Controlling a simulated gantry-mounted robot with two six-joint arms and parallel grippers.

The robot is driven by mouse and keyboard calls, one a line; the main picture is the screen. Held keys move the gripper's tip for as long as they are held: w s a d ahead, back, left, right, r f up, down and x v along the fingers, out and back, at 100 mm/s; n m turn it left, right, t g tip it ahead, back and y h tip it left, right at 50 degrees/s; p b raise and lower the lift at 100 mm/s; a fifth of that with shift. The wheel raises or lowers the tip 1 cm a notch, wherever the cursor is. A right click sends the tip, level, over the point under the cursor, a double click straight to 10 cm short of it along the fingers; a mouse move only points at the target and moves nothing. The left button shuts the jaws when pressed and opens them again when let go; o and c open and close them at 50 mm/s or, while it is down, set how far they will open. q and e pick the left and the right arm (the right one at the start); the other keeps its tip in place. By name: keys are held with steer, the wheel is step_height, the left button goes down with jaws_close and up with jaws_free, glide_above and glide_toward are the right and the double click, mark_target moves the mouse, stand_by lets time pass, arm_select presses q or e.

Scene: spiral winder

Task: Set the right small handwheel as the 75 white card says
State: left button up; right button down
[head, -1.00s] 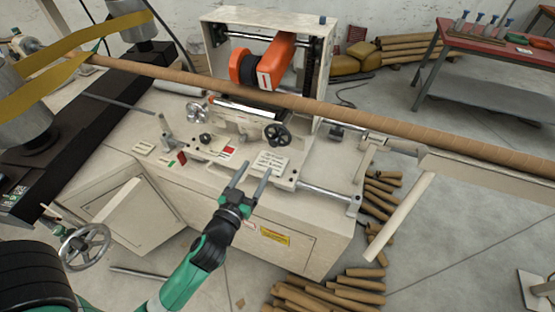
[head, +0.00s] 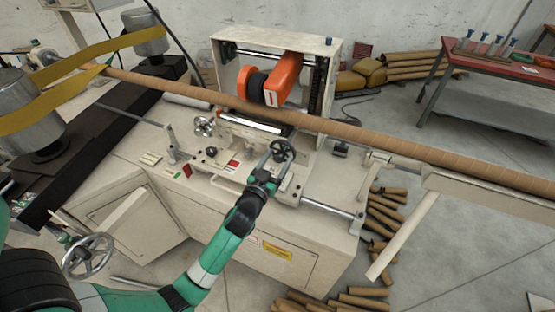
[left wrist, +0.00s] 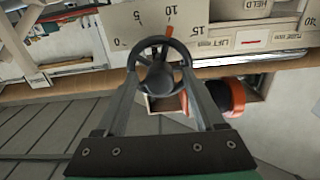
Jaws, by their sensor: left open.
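The right small handwheel (head: 282,150), dark with spokes, is on the machine's front panel. In the left wrist view the wheel (left wrist: 158,43) sits between my open fingers, which reach its rim on both sides; I cannot tell whether they touch it. My left gripper (head: 274,169) is at the wheel in the head view. Behind the wheel is a pale scale plate (left wrist: 137,25) marked 0, 5, 10 and 15, with an orange-red pointer (left wrist: 169,31) near 10. White cards show at the wrist view's top, one reading HELD (left wrist: 258,5); I cannot make out a 75. My right gripper is out of view.
A second small handwheel (head: 204,126) is left on the panel. A long brown tube (head: 385,138) crosses above the machine. An orange part (head: 284,80) stands behind it. Cardboard tubes (head: 382,215) lie on the floor at right. A large handwheel (head: 88,256) is at lower left.

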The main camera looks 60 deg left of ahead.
arm_select(q)
jaws_close()
stand_by(0.4)
steer(key=n+b, duration=0.3)
steer(key=shift+f+n, duration=0.15)
steer(key=shift+n, duration=0.25)
steer(key=shift+n+b, duration=1.35)
steer(key=shift+n, duration=0.55)
steer(key=shift+r, duration=0.2)
jaws_free()
